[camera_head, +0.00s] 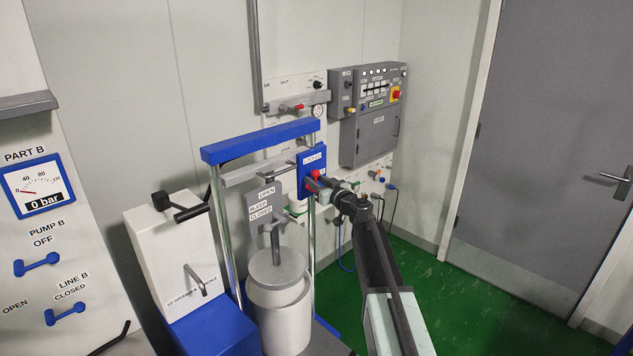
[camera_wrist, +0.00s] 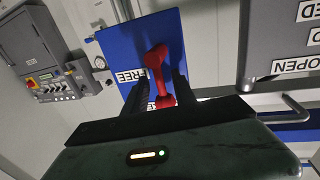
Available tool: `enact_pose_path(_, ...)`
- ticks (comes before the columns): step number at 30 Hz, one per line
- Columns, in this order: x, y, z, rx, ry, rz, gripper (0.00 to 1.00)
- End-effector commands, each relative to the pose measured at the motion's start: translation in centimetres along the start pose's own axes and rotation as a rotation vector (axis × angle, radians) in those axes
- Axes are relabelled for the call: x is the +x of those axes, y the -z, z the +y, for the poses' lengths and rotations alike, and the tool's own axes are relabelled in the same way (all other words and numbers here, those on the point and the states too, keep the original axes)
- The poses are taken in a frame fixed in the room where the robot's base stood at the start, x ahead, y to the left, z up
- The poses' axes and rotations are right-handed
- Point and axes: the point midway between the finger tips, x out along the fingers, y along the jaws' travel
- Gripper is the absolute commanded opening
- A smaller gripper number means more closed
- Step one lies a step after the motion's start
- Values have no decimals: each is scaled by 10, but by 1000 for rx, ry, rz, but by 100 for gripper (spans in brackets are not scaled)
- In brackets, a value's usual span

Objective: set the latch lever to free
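The red latch lever (camera_wrist: 159,73) is on a blue plate (camera_wrist: 110,42) in the wrist view. A FREE label (camera_wrist: 131,75) is to the left of the lever. The lever runs down the picture toward a second label, mostly hidden by lever and fingers. In the head view the blue plate (camera_head: 304,183) carries a LOCKED label (camera_head: 313,158) near its top, and the red lever (camera_head: 315,174) shows small. My gripper (camera_wrist: 158,87) is open, with one dark finger on each side of the lever's lower end. I cannot tell whether either finger touches it.
A grey OPEN/BLEED/CLOSED sign (camera_head: 265,202) stands left of the blue plate, above a light grey drum (camera_head: 280,310). A blue crossbar (camera_head: 260,140) spans the frame above. A grey control box (camera_head: 378,95) is on the wall behind. Green floor (camera_head: 450,300) lies open at right.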

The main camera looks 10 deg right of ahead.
Motion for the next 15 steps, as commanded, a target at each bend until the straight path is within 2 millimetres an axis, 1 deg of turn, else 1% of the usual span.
enact_pose_path(6,1,0,-1,0,1,0,32)
enact_pose_path(8,1,0,-1,0,1,0,16)
enact_pose_path(9,1,0,-1,0,1,0,4)
enact_pose_path(10,1,0,-1,0,1,0,0)
enact_pose_path(15,1,0,-1,0,1,0,0)
